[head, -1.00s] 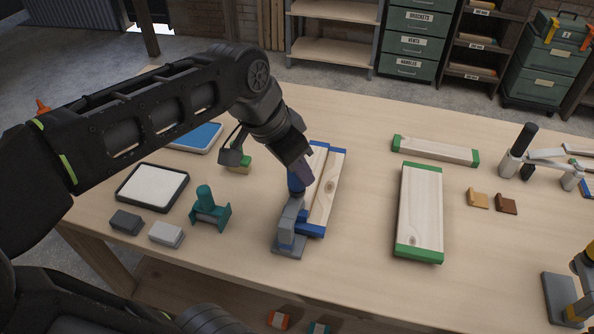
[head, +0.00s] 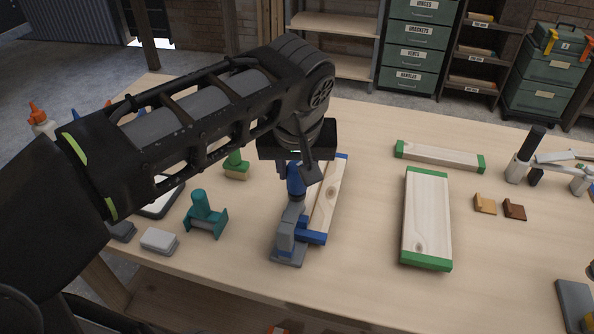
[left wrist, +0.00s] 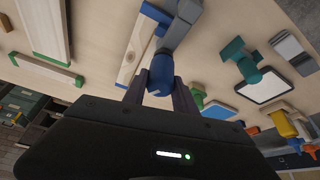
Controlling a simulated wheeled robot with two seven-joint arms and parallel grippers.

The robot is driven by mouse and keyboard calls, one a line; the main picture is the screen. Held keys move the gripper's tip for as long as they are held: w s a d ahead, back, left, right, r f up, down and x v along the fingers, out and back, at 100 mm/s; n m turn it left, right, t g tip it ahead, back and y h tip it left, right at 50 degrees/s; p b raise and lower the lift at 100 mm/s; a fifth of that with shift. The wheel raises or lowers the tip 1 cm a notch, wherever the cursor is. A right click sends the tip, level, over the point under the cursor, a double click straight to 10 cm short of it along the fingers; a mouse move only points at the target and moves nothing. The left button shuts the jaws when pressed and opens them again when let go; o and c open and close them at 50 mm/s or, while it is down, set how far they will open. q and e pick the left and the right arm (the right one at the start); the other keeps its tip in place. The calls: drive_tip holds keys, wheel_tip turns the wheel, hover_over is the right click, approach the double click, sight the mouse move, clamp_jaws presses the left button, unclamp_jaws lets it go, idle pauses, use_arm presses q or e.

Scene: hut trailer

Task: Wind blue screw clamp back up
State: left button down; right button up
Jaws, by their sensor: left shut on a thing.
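The blue screw clamp has a grey frame and base (head: 287,243) and a blue knob (head: 296,184) on top. It stands upright on the bench at the near end of the blue-ended boards (head: 326,200). My left gripper (head: 297,172) comes down from above and is shut on the blue knob. In the left wrist view the knob (left wrist: 161,76) sits between the two dark fingers (left wrist: 160,92), and the grey clamp arm (left wrist: 180,32) runs away from it. The gripper hides the top of the knob in the head view. My right gripper is not in view.
A teal clamp (head: 206,216) and a light grey block (head: 159,240) stand to the left. Green-ended boards (head: 427,215) lie to the right, with small brown blocks (head: 514,209) beyond them. Clear bench lies between the clamp and the green-ended boards.

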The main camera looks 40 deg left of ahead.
use_arm(q)
drive_tip(key=shift+n+g, duration=0.3)
drive_tip(key=shift+n, duration=0.6)
drive_tip(key=shift+y, duration=0.3)
drive_tip(key=c, duration=1)
unclamp_jaws()
